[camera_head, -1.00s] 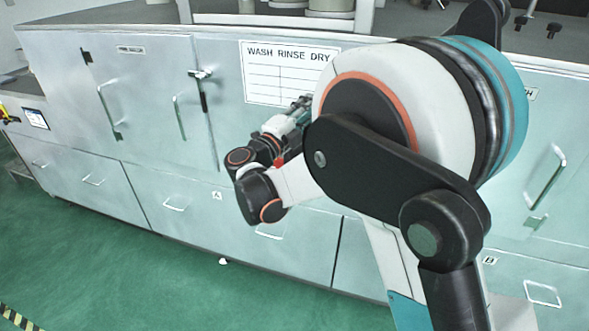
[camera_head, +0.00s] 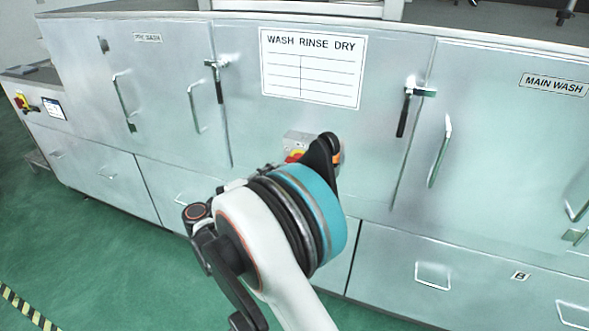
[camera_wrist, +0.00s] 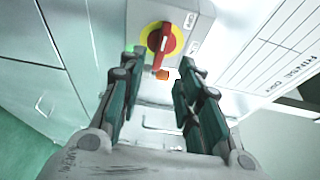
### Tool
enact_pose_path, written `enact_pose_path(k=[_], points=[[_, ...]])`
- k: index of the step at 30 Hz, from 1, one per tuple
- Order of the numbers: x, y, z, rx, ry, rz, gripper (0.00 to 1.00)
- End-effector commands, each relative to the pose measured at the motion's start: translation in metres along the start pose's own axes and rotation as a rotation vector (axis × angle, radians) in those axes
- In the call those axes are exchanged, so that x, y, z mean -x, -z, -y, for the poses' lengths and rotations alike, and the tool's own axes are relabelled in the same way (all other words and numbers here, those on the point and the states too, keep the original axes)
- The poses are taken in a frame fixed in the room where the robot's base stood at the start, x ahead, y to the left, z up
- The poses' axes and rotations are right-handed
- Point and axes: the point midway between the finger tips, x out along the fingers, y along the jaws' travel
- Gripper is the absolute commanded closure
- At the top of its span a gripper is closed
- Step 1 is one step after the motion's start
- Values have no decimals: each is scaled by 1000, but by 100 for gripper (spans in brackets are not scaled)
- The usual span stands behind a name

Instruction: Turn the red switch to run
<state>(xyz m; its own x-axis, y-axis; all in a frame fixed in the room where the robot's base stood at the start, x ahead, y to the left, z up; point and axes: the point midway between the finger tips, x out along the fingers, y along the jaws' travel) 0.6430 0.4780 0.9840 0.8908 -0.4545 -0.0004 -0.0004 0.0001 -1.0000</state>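The red switch (camera_wrist: 160,38) has a red handle on a round yellow plate, fixed to a grey box (camera_wrist: 190,17). In the wrist view it is at the top middle, its handle running roughly up and down the picture. In the head view the switch (camera_head: 295,157) is partly hidden behind my arm. My gripper (camera_wrist: 159,70) is open, with its two dark green fingers apart and nothing held between them. The fingertips appear just below the switch in the wrist view, apart from the handle. The lettering on the box is too small to read.
The switch box is on a metal washing machine front, under a WASH RINSE DRY sign (camera_head: 312,68). Door handles (camera_head: 408,105) stick out on both sides. Another red and yellow switch (camera_head: 20,100) is at far left.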

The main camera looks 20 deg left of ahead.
Motion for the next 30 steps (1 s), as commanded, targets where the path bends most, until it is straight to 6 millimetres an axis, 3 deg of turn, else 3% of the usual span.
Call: enact_pose_path(k=[6, 12, 26, 30], points=[[-44, 0, -2, 0, 0, -2, 68], [-70, 0, -1, 0, 0, -1, 68], [-81, 0, 0, 0, 0, 1, 68], [-81, 0, 0, 0, 0, 1, 100]])
